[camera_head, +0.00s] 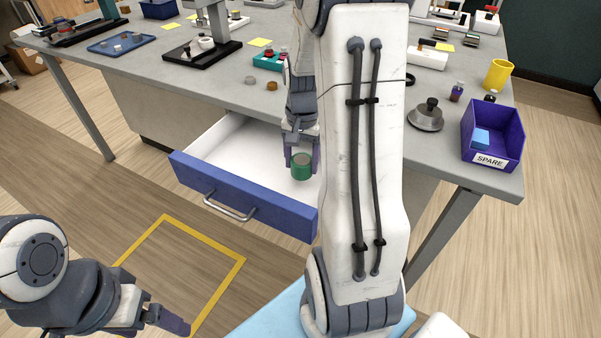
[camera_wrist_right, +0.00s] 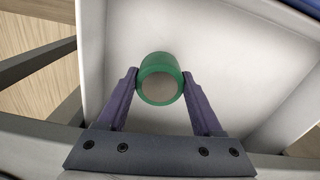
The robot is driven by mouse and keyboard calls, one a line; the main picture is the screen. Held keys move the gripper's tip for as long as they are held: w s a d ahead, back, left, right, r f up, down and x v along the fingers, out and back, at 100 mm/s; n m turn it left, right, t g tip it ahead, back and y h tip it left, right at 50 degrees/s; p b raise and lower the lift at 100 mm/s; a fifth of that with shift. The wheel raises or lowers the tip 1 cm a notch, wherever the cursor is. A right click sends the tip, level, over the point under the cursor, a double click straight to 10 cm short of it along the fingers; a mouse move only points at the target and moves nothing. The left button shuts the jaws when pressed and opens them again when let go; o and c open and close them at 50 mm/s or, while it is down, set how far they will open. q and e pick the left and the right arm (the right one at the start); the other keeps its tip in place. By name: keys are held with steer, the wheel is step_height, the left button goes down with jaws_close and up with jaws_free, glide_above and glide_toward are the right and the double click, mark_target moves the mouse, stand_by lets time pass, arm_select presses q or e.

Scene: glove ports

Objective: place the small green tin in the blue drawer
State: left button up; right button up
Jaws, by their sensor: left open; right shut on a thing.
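The small green tin (camera_head: 301,166) has a brownish-grey top and is between the fingers of my right gripper (camera_head: 302,158). In the right wrist view the tin (camera_wrist_right: 160,79) sits between both fingertips (camera_wrist_right: 160,85), over the white drawer floor. The blue drawer (camera_head: 245,194) is pulled out from under the workbench, with a blue front, a metal handle and a white inside. The tin is within the drawer's outline; I cannot tell whether it touches the floor. My left gripper (camera_head: 165,318) is open and empty at the lower left, away from the drawer.
The grey workbench (camera_head: 245,93) stands above the drawer. On it are a purple SPARE bin (camera_head: 493,134) with a blue block, a yellow cup (camera_head: 498,74), a grey weight-like object (camera_head: 426,117) and several trays. My right arm hides part of the bench. A yellow floor outline (camera_head: 231,270) lies in front.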

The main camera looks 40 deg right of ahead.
mark_target(301, 173)
steer(key=shift+f+b, duration=0.3)
steer(key=shift+f, duration=1.75)
steer(key=o, duration=1.4)
steer(key=shift+f, duration=0.15)
step_height(301, 173, up, 12)
steer(key=shift+r+p, duration=0.2)
steer(key=shift+p, duration=0.8)
